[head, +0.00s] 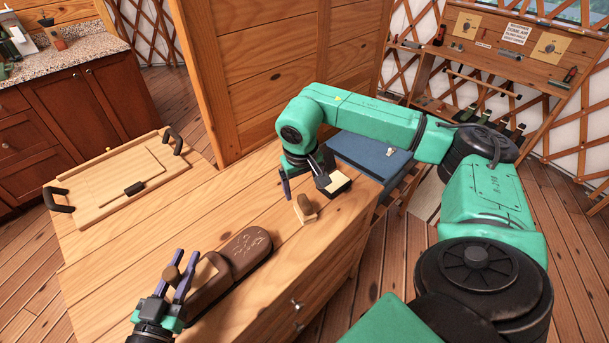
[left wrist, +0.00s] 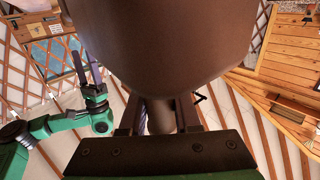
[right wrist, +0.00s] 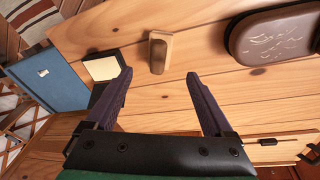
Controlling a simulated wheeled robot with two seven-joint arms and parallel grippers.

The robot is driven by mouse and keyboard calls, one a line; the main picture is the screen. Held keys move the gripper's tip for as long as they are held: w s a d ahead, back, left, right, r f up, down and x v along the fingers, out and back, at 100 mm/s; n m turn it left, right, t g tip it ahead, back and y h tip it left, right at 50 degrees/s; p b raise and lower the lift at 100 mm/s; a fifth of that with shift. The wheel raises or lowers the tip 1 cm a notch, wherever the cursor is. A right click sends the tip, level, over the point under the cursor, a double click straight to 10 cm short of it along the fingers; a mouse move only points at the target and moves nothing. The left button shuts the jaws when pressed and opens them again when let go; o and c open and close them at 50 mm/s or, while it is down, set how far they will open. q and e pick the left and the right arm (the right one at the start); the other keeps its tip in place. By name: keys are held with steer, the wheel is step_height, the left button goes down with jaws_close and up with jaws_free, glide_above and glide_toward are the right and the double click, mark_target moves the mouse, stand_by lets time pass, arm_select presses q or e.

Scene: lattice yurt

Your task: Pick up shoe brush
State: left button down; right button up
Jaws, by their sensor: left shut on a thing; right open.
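A small pale wooden block with a rounded brown grip (head: 305,207), which looks like the shoe brush, stands on the wooden counter; it also shows in the right wrist view (right wrist: 160,51). My right gripper (head: 307,186) is open and empty just above and behind it. In the right wrist view the block lies just beyond the gap between the fingertips (right wrist: 165,84), apart from both. My left gripper (head: 186,258) is shut on a brown post of a long brown shoe-like thing (head: 240,253) with pale scuff marks. Its underside fills much of the left wrist view (left wrist: 160,45).
A dark block with a cream top (head: 336,184) sits close beside my right gripper. A wooden tray (head: 95,208) with black handles lies at the counter's left. A blue surface (head: 365,153) is behind the right arm. Bare counter (head: 215,205) lies between tray and block.

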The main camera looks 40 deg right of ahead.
steer(key=shift+r, duration=0.3)
